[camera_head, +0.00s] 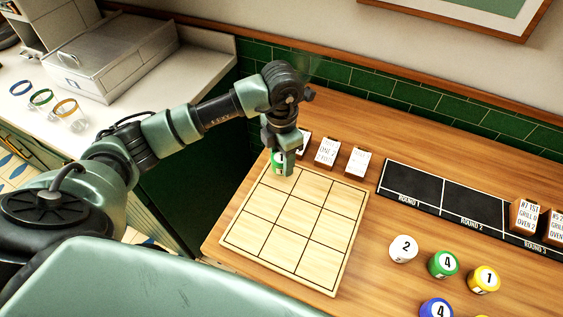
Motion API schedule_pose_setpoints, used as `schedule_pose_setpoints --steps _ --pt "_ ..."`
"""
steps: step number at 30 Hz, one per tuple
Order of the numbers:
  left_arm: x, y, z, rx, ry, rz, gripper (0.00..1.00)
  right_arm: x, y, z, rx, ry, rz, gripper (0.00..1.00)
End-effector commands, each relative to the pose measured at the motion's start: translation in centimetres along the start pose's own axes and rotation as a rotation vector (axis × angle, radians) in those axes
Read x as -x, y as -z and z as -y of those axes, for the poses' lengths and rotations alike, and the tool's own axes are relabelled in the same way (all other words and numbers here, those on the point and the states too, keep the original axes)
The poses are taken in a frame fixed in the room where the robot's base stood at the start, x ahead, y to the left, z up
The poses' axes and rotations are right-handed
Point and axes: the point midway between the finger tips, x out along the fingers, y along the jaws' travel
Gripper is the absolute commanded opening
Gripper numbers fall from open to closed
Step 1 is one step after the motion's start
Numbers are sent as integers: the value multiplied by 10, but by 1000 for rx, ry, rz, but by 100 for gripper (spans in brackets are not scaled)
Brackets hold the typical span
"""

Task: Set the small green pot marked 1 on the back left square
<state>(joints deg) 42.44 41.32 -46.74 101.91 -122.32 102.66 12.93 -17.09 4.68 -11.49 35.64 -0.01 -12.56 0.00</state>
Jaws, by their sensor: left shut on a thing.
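My left gripper (281,150) comes down from above and is shut on a small green and white pot (278,160). The fingers hide part of the pot, and a dark mark shows on its white top, in part hidden. The pot is over the back left square of the pale wooden board (290,220), which has a grid of dark lines. I cannot tell whether the pot touches the board. The other squares are bare. My right gripper is not in view.
Several order cards (328,151) stand behind the board. A black strip with round labels (440,199) lies to the right. A white pot (403,248), a green pot marked 4 (443,264), a yellow pot (484,279) and a blue pot (436,309) stand front right.

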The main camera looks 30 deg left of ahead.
Motion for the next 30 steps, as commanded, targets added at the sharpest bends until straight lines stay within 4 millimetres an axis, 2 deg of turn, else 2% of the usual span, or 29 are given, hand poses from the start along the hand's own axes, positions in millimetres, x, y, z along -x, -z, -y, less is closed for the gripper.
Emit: schedule_pose_setpoints --steps 3,6,18,19,20,21,30 --pt "-18 0 1 0 3 -3 2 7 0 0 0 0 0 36" --pt "-27 0 1 0 2 -2 2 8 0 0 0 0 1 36" --pt "-33 0 0 -1 1 0 2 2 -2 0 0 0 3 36" --pt "-32 0 0 0 1 -1 57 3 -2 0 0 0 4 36" --pt "-31 0 0 0 1 -1 65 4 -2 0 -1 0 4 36" --pt "-31 0 0 0 1 -1 71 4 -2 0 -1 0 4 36" --pt "-30 0 0 0 1 -1 71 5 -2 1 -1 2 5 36"
